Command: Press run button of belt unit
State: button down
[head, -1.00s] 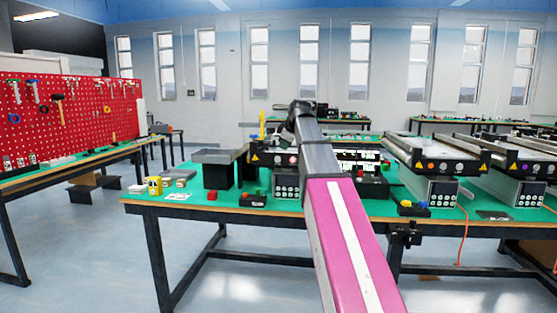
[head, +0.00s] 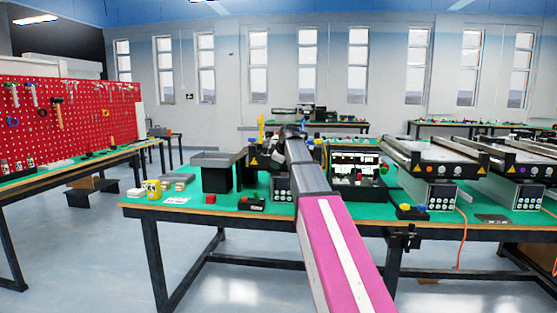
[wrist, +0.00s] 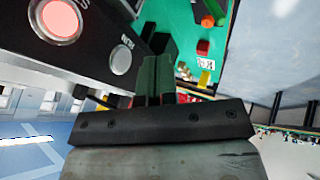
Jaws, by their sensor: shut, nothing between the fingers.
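The belt unit (head: 262,160) stands on the green table, left of the middle in the head view, partly hidden by my arm. In the wrist view its dark control panel fills the upper left, with a round red-lit button (wrist: 60,18) and a smaller pale grey round button (wrist: 121,60). The small label by the grey button is too blurred to read surely. My gripper (wrist: 153,70) is shut and empty, its fingers just right of the grey button in the picture. I cannot tell whether they touch the panel. The gripper is hidden by my arm in the head view.
A grey tray on dark supports (head: 216,158) stands left of the unit. A black box with a lit front (head: 356,168) is on the right, with more conveyors (head: 436,160) beyond.

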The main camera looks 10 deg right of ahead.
jog(key=shift+w+d+r, duration=0.1)
jog(key=shift+w+d, duration=0.15)
jog(key=shift+w, duration=0.55)
jog(key=shift+w+d, duration=0.25)
jog(key=shift+w, duration=0.5)
